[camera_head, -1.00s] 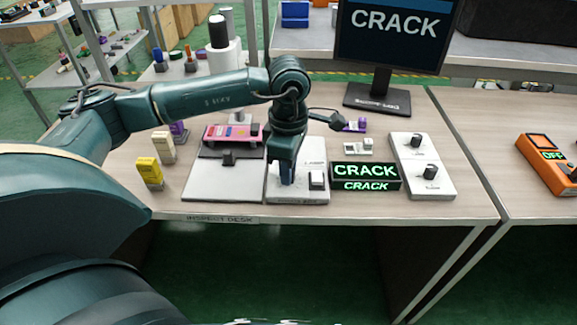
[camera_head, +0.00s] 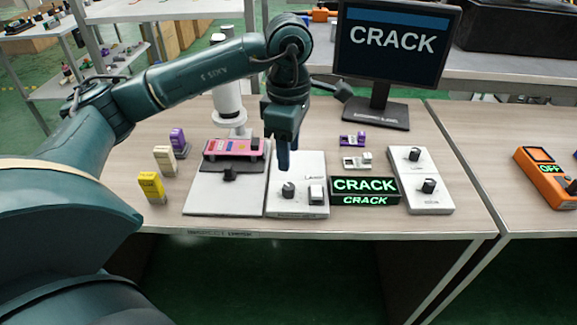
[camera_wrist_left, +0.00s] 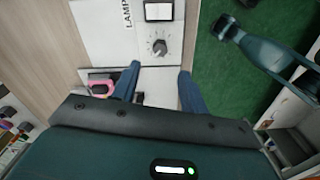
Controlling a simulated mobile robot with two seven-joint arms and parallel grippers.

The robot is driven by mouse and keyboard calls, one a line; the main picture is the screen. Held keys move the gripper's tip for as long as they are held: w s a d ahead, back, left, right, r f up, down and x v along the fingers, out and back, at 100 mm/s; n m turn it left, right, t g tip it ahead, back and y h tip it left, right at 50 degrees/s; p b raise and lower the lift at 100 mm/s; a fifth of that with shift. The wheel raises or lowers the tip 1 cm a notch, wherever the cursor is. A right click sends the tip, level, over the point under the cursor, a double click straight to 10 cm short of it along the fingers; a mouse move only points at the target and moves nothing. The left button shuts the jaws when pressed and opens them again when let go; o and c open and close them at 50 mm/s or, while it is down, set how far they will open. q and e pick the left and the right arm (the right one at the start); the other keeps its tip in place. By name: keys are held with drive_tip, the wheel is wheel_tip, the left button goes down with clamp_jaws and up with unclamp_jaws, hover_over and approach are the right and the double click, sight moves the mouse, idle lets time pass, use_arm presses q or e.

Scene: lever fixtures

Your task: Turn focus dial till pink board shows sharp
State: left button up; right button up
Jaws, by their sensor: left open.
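The pink board (camera_head: 230,147) lies on a grey stage plate (camera_head: 205,200) on the desk. The monitor (camera_head: 392,42) and the low sign box (camera_head: 364,190) both read CRACK. A dark dial (camera_head: 288,190) stands on a white panel (camera_head: 297,210) beside the stage; in the left wrist view the dial (camera_wrist_left: 159,46) is on the panel lettered LAMP. Two more dials (camera_head: 414,154) (camera_head: 428,185) are on the right-hand panel; their labels are too small to read. My left gripper (camera_head: 283,168) is open and empty, above and behind the lamp dial. A teal arm, apparently my right (camera_wrist_left: 250,45), shows there.
Yellow (camera_head: 151,187), cream (camera_head: 165,159) and purple (camera_head: 177,138) blocks stand left of the stage. Small purple (camera_head: 353,140) and grey parts lie behind the sign box. An orange box (camera_head: 548,178) reading OFF is on the desk at right.

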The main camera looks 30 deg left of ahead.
use_arm(q)
wheel_tip(320, 180, up, 4)
drive_tip(key=shift+r, duration=0.1)
idle(0.5)
